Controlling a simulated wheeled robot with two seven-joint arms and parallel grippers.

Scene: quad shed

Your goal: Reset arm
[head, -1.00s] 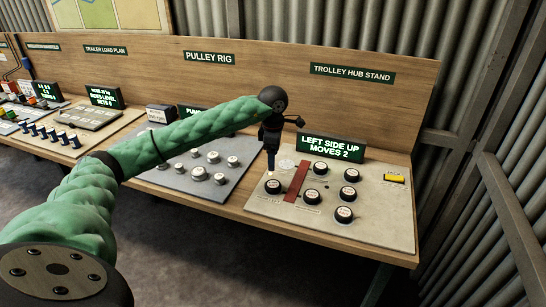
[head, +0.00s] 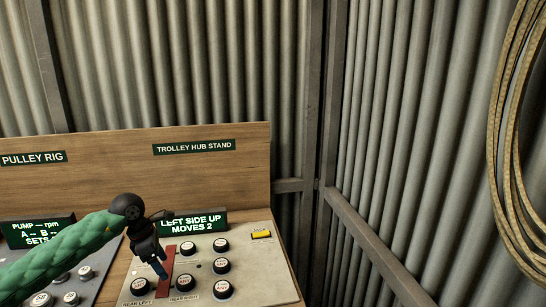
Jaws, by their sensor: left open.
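My left arm comes in from the left in a green sleeve. Its gripper (head: 158,268) is open and points down over the left part of the trolley hub stand panel (head: 262,278), close to the red strip (head: 167,262). I cannot tell whether its fingertips touch the panel. The panel bears several round black-rimmed buttons with white caps, such as the rear right button (head: 184,283) and the rear left button (head: 139,287). A green-lit display (head: 200,222) behind them reads "LEFT SIDE UP MOVES 2"; my gripper covers its left edge. My right gripper is not in view.
A yellow part (head: 261,234) sits at the panel's back right. The pulley rig display (head: 38,232) and its panel are at the left. A wooden backboard (head: 100,178) stands behind. Corrugated walls meet at the right, where a coiled rope (head: 506,150) hangs.

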